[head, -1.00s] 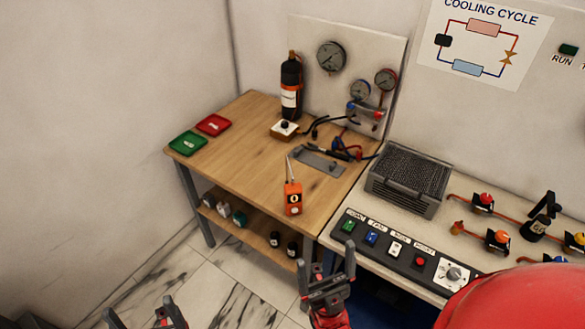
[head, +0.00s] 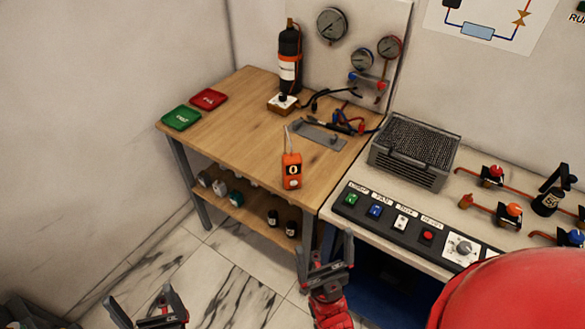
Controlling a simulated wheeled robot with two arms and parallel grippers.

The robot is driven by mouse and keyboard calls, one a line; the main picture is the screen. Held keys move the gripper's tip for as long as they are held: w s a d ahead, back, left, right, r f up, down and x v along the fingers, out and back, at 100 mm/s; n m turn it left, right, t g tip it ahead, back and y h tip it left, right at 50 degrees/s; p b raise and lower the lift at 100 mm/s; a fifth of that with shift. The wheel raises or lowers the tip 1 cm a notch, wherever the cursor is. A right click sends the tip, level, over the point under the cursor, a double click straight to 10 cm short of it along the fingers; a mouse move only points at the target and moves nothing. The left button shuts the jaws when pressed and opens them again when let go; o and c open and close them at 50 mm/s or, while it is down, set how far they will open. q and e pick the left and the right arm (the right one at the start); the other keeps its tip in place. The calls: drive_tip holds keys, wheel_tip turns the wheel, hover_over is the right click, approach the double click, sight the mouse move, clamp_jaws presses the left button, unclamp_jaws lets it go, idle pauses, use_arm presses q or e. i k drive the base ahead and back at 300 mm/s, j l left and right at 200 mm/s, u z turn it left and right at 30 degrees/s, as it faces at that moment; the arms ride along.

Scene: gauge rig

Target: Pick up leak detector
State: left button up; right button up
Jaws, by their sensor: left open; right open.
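The leak detector (head: 292,171) is an orange handheld box with a dark round face and a thin probe at its top. It lies on the wooden table (head: 235,145) near the front edge. My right gripper (head: 325,262) is open and empty, in front of the table and below the detector in the picture. My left gripper (head: 148,303) is open and empty at the bottom left, over the floor and well apart from the table. Neither gripper touches the detector.
A grey plate (head: 318,134) with hoses lies behind the detector. A black cylinder (head: 290,65) and a small white-topped box (head: 283,104) stand further back. Green (head: 181,118) and red (head: 208,99) trays lie at left. A control panel (head: 400,222) adjoins on the right. Bare tabletop surrounds the detector.

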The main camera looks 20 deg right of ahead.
sight(291, 163)
drive_tip(key=i+j+z, duration=0.15)
drive_tip(key=z, duration=0.6)
drive_tip(key=i+j+z, duration=0.1)
drive_tip(key=j, duration=0.35)
drive_tip(key=i+j+z, duration=0.1)
drive_tip(key=j, duration=0.35)
drive_tip(key=i+j+z, duration=0.15)
drive_tip(key=j, duration=0.3)
drive_tip(key=i+j+z, duration=0.1)
drive_tip(key=j, duration=0.4)
drive_tip(key=i, duration=0.1)
